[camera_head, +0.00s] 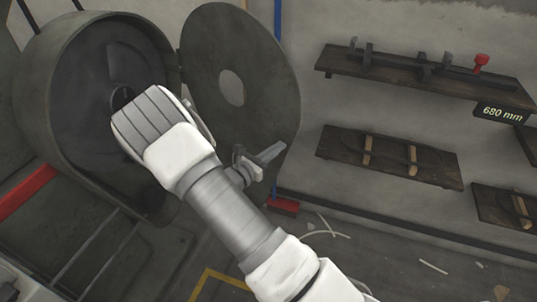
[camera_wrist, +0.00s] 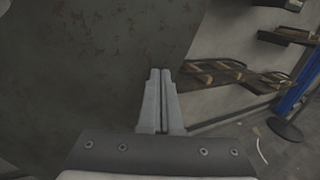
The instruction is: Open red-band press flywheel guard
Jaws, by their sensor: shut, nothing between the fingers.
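The press flywheel housing (camera_head: 45,60) is a dark green-grey drum at the left, with a red band (camera_head: 27,191) below it. Its round front is uncovered and the dark flywheel (camera_head: 85,85) shows inside. The guard (camera_head: 265,80), a round plate with a central hole, stands swung out to the right of the housing. My arm crosses in front of both. My gripper (camera_head: 272,153) is shut and empty near the guard's lower right edge. In the wrist view, my gripper (camera_wrist: 159,75) lies over the rust-specked guard (camera_wrist: 90,60); contact cannot be told.
Wall shelves hang at the right: an upper shelf (camera_head: 400,72) with a bar, a red knob and a 680 mm label (camera_head: 503,113), and a lower board (camera_head: 435,170). A blue post (camera_head: 278,20) stands behind the guard. Pale scraps (camera_head: 433,267) lie on the floor.

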